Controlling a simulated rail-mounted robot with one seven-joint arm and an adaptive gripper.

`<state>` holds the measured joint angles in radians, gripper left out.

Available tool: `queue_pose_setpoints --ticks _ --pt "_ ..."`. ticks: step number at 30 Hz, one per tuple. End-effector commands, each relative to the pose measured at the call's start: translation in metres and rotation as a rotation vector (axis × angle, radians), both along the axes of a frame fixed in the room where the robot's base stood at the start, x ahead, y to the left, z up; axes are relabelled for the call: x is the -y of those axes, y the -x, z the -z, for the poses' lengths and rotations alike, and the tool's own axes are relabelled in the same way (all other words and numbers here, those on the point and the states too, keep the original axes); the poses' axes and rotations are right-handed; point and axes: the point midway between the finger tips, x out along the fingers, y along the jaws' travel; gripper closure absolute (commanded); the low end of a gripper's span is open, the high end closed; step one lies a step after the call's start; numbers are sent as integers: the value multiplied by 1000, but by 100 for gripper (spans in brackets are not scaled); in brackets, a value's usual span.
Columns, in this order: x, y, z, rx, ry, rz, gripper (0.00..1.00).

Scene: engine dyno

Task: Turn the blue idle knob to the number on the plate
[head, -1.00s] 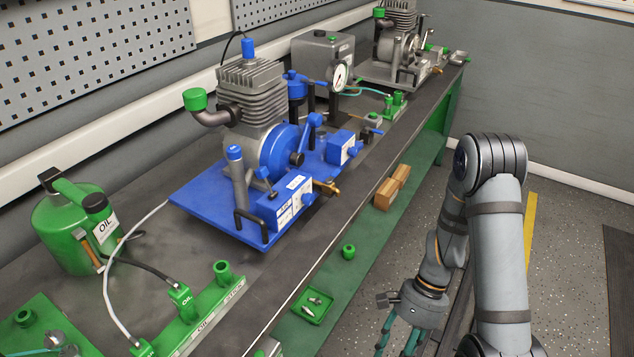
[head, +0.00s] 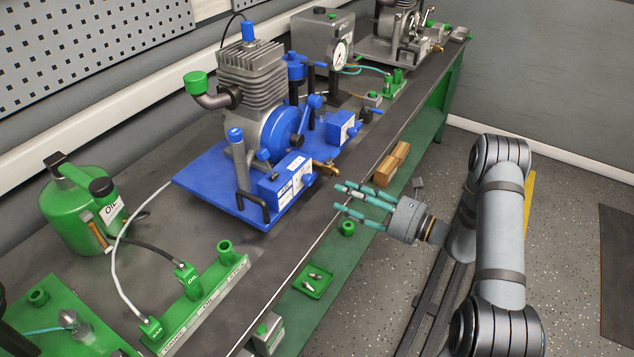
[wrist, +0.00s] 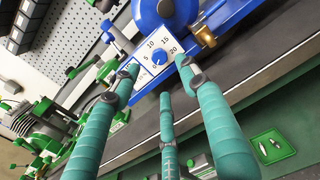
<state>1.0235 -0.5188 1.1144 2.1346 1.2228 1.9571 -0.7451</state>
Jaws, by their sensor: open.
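A blue control box (head: 283,184) sits at the front edge of the blue engine stand. Its front has white plates. In the wrist view, the blue knob (wrist: 157,59) sits on a white dial plate (wrist: 150,45) marked 5, 10, 15 and 20. Its pointer direction is too small to tell. Another white plate (wrist: 141,79) lies beside the dial, its number unreadable. My gripper (head: 345,198) has teal fingers, is open and empty, and points at the box from the right, apart from it. In the wrist view its fingers (wrist: 163,82) spread below and around the knob.
The single-cylinder engine (head: 248,85) stands behind the box. A brass fitting (head: 326,166) sticks out right of the box, close to my fingers.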

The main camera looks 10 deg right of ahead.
Motion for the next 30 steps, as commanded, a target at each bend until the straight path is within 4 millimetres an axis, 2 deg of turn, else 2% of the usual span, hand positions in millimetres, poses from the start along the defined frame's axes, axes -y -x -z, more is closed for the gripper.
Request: queue_pose_setpoints --ticks 9,15,26,30 --pt "-43 -40 -2 -1 1 -7 56" --pt "-60 -58 -1 -3 1 -5 56" --pt "-64 -63 0 -4 0 -4 56" --pt "-64 -63 0 -4 1 -4 62"
